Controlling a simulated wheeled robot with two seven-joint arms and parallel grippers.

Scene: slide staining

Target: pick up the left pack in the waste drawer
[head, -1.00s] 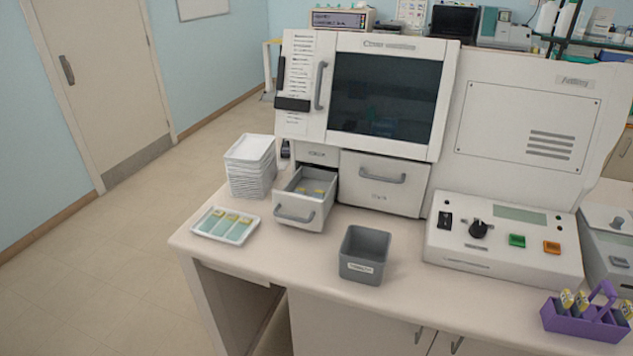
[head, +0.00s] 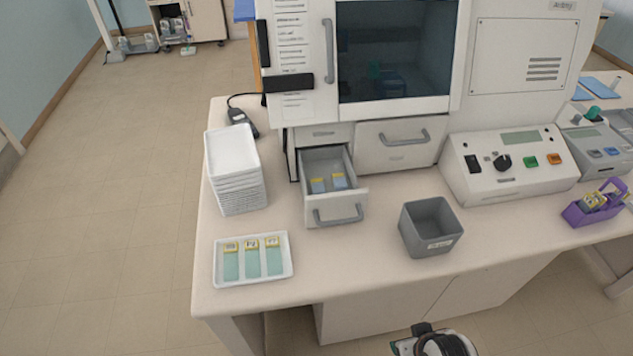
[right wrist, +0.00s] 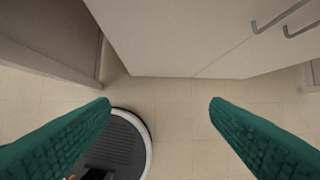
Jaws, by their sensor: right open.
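The open drawer (head: 335,204) juts out below the cabinet, left of a wider shut drawer. My left gripper is in neither view.
A stack of white trays (head: 237,195) stands left of the drawer. A white tray (head: 286,274) with three slides lies in front. A grey bin (head: 432,249) stands right of the drawer, before a control box (head: 480,195). A purple rack (head: 577,215) is far right.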

